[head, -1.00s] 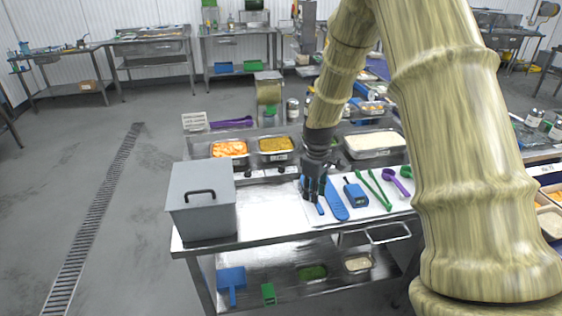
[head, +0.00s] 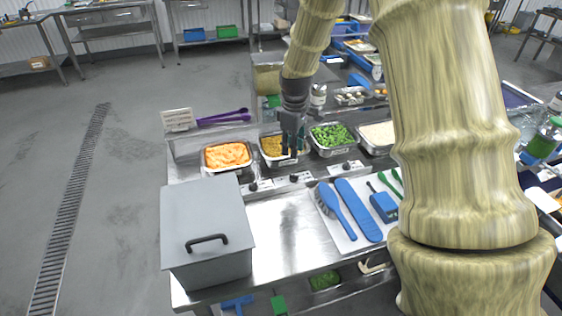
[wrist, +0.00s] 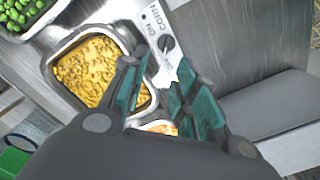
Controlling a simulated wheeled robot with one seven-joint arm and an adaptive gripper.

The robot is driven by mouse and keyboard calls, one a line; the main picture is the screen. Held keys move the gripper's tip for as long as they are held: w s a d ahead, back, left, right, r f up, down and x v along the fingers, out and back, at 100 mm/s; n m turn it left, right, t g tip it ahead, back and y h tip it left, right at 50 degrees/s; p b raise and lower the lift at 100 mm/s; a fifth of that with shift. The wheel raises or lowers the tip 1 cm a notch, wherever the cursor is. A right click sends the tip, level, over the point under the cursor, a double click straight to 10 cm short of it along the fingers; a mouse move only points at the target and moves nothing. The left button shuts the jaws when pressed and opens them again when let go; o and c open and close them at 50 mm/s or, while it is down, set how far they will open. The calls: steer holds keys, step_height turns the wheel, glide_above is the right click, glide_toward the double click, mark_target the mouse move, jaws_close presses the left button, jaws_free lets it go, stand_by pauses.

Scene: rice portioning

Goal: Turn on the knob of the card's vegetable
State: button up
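My gripper (head: 292,150) hangs over the front of the corn pan (head: 270,161). In the wrist view its fingers (wrist: 163,66) are apart with nothing between them. Just beyond them is a dark knob (wrist: 166,43) on a white plate marked CORN and ON; part of the plate is hidden. Three knobs line the counter front: left (head: 253,187), middle (head: 294,178) and right (head: 346,167). They stand before the carrot pan (head: 227,155), the corn pan and the green vegetable pan (head: 331,138). The white card (head: 178,120) stands back left; its text is too small to read.
A grey lidded box (head: 207,225) stands at the front left. Blue utensils (head: 358,208) lie on a white board (head: 340,230) at the right. A purple scoop (head: 223,118) lies behind the carrot pan. Bare steel counter lies between box and board.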

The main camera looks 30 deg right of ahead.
mark_target(294, 175)
steer(key=s+f+p, duration=0.2)
steer(key=s+f, duration=0.1)
steer(key=s, duration=0.1)
steer(key=shift+f, duration=0.3)
steer(key=w+f, duration=0.1)
steer(key=f, duration=0.1)
steer(key=w+f, duration=0.2)
steer(key=f, duration=0.1)
steer(key=shift+w+p, duration=0.2)
steer(key=shift+p, duration=0.2)
steer(key=shift+f, duration=0.25)
steer(key=shift+s+f, duration=0.15)
steer(key=shift+s, duration=0.1)
steer(key=shift+s+r, duration=0.2)
steer(key=shift+s, duration=0.6)
steer(key=shift+w+f, duration=0.55)
steer(key=shift+w, duration=0.1)
steer(key=shift+s+r, duration=0.2)
jaws_close()
